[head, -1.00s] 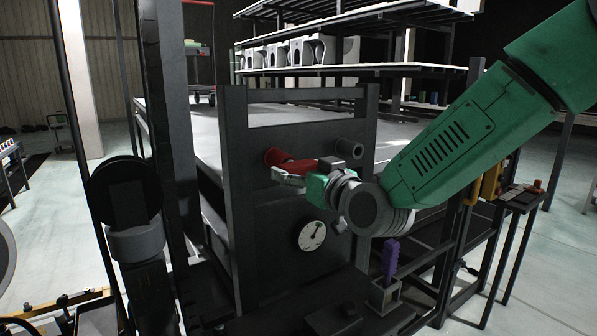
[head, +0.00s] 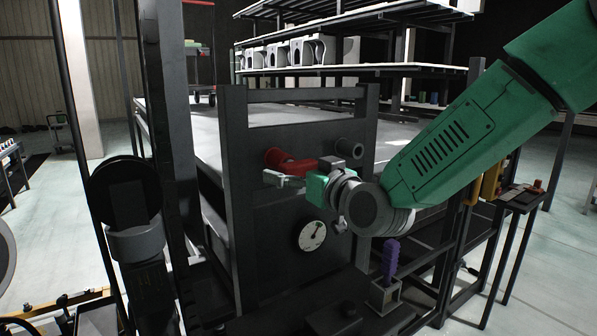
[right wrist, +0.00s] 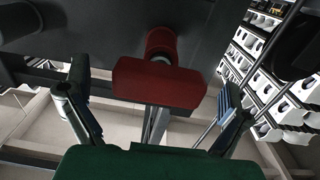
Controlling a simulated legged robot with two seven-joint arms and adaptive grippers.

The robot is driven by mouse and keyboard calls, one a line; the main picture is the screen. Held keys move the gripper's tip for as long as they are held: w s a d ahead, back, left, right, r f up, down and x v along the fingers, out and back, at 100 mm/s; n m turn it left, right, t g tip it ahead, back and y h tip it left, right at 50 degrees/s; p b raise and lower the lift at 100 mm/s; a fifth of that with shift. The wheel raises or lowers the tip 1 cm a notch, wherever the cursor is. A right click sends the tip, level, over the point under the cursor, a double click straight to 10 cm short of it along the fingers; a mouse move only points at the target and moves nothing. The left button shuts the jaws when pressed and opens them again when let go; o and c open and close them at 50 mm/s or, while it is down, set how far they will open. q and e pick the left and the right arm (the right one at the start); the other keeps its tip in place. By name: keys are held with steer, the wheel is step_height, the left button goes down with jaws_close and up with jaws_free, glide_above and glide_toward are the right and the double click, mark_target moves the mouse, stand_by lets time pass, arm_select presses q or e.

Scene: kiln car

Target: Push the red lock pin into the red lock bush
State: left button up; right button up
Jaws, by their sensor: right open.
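The red lock bush (head: 273,156) sticks out of the dark panel. The red lock pin (head: 302,168) is in line with it, its end at the bush. In the right wrist view the pin's red crossbar handle (right wrist: 160,85) stands in front of the bush (right wrist: 160,42), with a short grey piece showing between them. How deep the pin sits cannot be told. My right gripper (head: 284,179) is open, its fingers spread on either side of the handle; in the right wrist view gaps show on both sides (right wrist: 150,100). My left gripper is not seen.
A dark stub (head: 350,155) sticks out of the panel right of the pin. A round dial (head: 312,235) sits below, and a purple block (head: 390,258) stands in a holder lower right. Dark frame posts (head: 236,200) flank the panel.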

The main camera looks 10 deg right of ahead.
steer(key=shift+s, duration=0.1)
steer(key=shift+v, duration=2.15)
steer(key=shift+s+d, duration=0.1)
steer(key=shift+s, duration=0.1)
steer(key=v, duration=1.1)
steer(key=shift+s+d, duration=0.15)
steer(key=shift+d, duration=0.05)
steer(key=shift+f, duration=0.15)
